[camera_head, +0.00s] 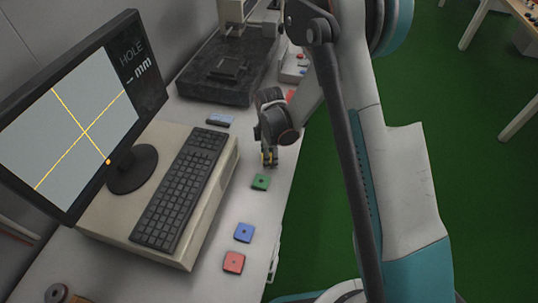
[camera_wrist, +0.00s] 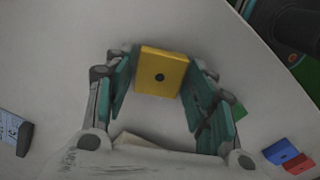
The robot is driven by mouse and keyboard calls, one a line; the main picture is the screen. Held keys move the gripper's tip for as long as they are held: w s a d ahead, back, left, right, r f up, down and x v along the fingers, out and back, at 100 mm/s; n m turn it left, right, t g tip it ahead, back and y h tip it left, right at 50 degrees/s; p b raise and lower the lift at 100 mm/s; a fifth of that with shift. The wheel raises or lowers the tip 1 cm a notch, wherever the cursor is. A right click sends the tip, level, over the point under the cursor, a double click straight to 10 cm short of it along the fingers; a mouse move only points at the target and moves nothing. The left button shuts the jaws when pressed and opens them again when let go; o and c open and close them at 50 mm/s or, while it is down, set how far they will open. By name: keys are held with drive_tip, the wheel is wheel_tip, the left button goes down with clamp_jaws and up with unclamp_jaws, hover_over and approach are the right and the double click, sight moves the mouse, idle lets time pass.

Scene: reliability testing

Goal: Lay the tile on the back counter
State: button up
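A yellow square tile with a dark centre hole (camera_wrist: 173,60) sits between the fingertips of my gripper (camera_wrist: 161,72) in the wrist view. The finger pads flank its two opposite edges and appear to touch them. Its holed face is turned to the wrist camera. In the head view my gripper (camera_head: 268,160) points down over the light counter (camera_head: 206,272), just beyond a green tile. Only a little yellow (camera_head: 268,158) shows between the fingers there. I cannot tell how high the tile is above the counter.
A green tile (camera_head: 260,182), a blue tile (camera_head: 244,232) and a red tile (camera_head: 234,262) lie along the counter's right side. A keyboard (camera_head: 180,190) and monitor (camera_head: 75,115) stand left. A dark machine (camera_head: 230,68) stands behind. A small blue-grey device (camera_head: 220,120) lies left of my gripper.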

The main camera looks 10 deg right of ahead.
idle(0.3)
drive_tip(key=s+d+r+m+t+p, duration=0.1)
drive_tip(key=s+d+r+m+p, duration=0.1)
drive_tip(key=r, duration=0.9)
drive_tip(key=s+d+r+m+t+p, duration=0.1)
drive_tip(key=r+m+p, duration=0.1)
drive_tip(key=r, duration=1)
drive_tip(key=s+d+r+m+t, duration=0.2)
drive_tip(key=s+d+r+m, duration=0.2)
drive_tip(key=s, duration=0.6)
drive_tip(key=s+d+r+m+t, duration=0.3)
drive_tip(key=s+d+r+m, duration=0.2)
drive_tip(key=s+r+m, duration=0.4)
drive_tip(key=shift+s+m, duration=0.5)
drive_tip(key=shift+s, duration=0.1)
drive_tip(key=shift+d, duration=0.1)
